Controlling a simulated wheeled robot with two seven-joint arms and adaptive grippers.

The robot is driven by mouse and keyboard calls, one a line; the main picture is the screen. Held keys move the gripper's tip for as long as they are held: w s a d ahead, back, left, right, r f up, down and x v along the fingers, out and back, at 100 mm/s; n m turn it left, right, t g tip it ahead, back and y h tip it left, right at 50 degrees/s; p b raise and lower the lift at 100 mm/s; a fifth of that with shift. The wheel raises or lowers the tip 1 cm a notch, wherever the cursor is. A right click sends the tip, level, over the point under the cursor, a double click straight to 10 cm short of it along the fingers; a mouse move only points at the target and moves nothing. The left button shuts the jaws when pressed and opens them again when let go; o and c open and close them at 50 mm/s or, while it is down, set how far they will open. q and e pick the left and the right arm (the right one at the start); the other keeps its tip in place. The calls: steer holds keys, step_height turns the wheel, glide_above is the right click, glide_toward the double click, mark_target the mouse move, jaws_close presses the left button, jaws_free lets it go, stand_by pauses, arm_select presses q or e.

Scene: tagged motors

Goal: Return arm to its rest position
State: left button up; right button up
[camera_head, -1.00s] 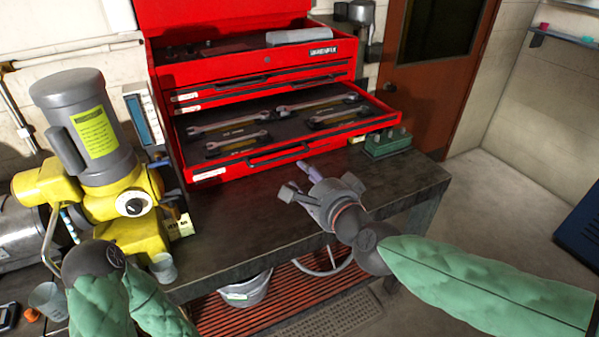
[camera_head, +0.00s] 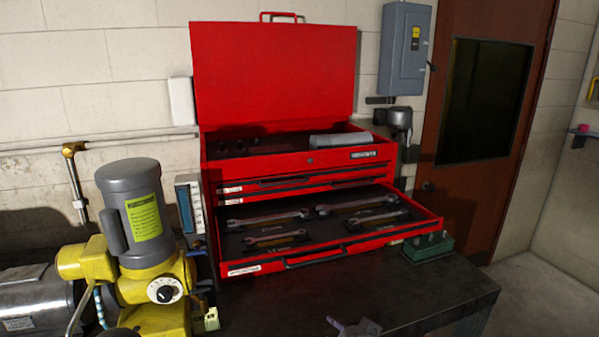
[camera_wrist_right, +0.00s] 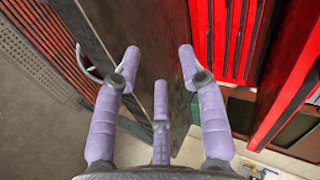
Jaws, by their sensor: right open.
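My right gripper (camera_head: 350,324) shows only as fingertips at the bottom edge of the head view, over the front part of the bench and apart from the red toolbox. In the right wrist view its lilac fingers (camera_wrist_right: 158,62) are spread apart with nothing between them, beside the dark bench edge. My left gripper is not in view in the head view.
The red toolbox (camera_head: 275,166) stands on the dark bench (camera_head: 275,305) with its lid up and a drawer (camera_head: 365,245) pulled out, holding several wrenches. A yellow and grey machine (camera_head: 150,285) stands left. A green block (camera_head: 428,247) sits right of the drawer.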

steer(key=s+d+f+n+g, duration=0.1)
steer(key=s+f+n+g, duration=0.2)
steer(key=f, duration=1)
steer(key=s+d+f+n+g, duration=0.1)
steer(key=s+f+n+g, duration=0.2)
steer(key=f, duration=1)
steer(key=s+a+f+n+g, duration=0.1)
steer(key=s+f+g, duration=0.4)
steer(key=s+f, duration=0.9)
steer(key=s+n, duration=0.1)
steer(key=s, duration=0.2)
steer(key=shift+a+f+n, duration=0.2)
steer(key=shift+f+n, duration=0.05)
steer(key=shift+n, duration=0.05)
